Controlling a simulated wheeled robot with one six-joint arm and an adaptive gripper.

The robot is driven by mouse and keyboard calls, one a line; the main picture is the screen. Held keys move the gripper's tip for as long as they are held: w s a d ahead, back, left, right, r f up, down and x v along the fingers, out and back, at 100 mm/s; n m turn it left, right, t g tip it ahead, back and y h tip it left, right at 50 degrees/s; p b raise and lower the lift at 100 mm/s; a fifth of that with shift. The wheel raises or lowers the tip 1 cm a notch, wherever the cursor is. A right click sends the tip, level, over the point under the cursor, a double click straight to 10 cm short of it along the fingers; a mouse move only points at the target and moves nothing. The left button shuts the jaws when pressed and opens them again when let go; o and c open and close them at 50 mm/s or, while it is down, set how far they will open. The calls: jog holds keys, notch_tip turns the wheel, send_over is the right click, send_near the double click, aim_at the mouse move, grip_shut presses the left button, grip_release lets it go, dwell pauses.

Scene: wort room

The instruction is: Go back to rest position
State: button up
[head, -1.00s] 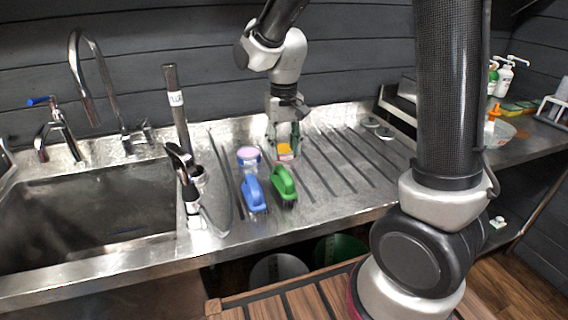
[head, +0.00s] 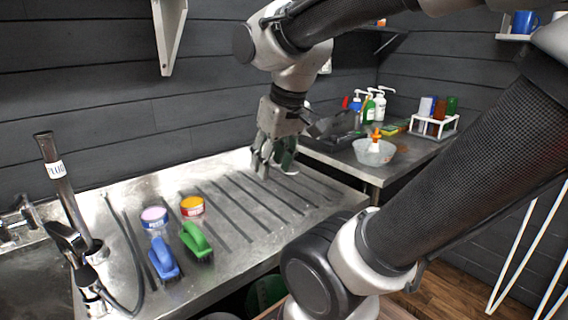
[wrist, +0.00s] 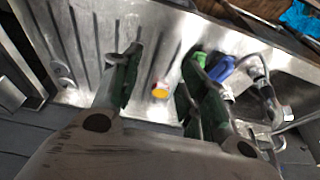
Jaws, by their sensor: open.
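My gripper (head: 274,160) hangs over the right part of the ribbed steel drainboard (head: 236,262) in the head view. Its fingers point down. In the wrist view my gripper (wrist: 158,90) has its two fingers wide apart with nothing between them at their level. A yellow-topped tin (wrist: 160,90) shows below, in the gap between the fingers. In the head view this tin (head: 192,206) stands on the drainboard to the left of my gripper, apart from it.
A pink-topped tin (head: 154,218), a blue brush (head: 163,258) and a green brush (head: 196,240) are left on the drainboard. A plug standpipe (head: 66,195) rises by the sink. A side bench at right holds a bowl (head: 374,154), bottles and a white rack (head: 436,126).

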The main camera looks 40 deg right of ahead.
jog(key=shift+s+d, duration=0.3)
jog(key=shift+s, duration=0.45)
jog(key=shift+s+d, duration=0.25)
jog(key=shift+s, duration=0.45)
